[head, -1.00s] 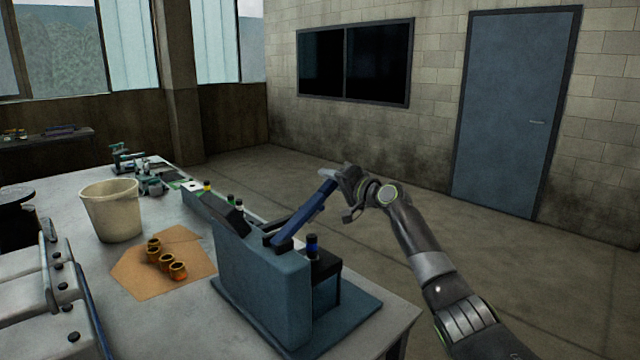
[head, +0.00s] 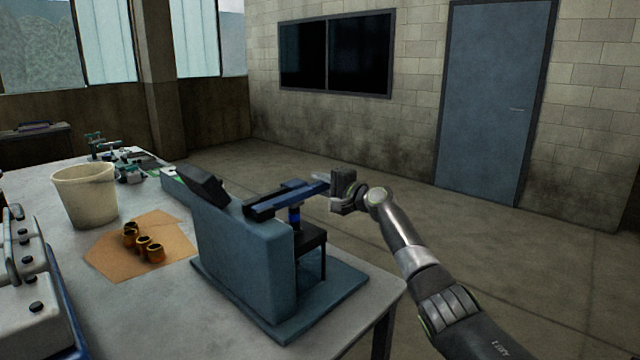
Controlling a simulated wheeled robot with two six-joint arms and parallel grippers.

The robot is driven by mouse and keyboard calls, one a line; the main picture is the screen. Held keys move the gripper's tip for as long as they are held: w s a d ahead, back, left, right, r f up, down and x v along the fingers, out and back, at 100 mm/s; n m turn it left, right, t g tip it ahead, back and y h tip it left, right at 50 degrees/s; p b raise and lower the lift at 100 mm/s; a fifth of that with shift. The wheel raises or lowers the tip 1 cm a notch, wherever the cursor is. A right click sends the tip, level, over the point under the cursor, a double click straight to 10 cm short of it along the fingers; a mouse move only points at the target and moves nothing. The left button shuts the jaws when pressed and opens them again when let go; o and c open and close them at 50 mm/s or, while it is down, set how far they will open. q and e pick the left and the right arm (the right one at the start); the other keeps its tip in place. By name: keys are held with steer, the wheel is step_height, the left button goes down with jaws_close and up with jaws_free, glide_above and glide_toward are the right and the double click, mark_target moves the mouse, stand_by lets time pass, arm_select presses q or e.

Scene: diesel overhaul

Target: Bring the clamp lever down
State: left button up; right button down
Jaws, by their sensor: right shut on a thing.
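The clamp lever (head: 300,194) is a blue bar on top of a blue-grey clamp fixture (head: 246,262) at the table's near right corner. It lies close to level and points right, out over the fixture's base plate. My right gripper (head: 338,192) is shut on the lever's outer end. Below the lever, a dark blue capped cylinder (head: 295,217) stands on a black block (head: 311,240). Whether the lever touches the cylinder I cannot tell. My left gripper is not in view.
A cream bucket (head: 85,196) and several brass-coloured rings on a tan sheet (head: 112,266) stand left of the fixture on the grey table (head: 190,310). A white cased part (head: 15,290) is at the left edge. The floor right of the table is clear.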

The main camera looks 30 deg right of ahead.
steer(key=shift+a+f, duration=0.1)
steer(key=shift+f, duration=0.15)
steer(key=c, duration=1.2)
jaws_free()
steer(key=shift+w, duration=0.1)
steer(key=shift+s+d, duration=0.3)
steer(key=shift+s, duration=0.35)
steer(key=b+v, duration=0.2)
steer(key=v, duration=1.4)
steer(key=shift+a, duration=0.1)
steer(key=shift+s, duration=0.1)
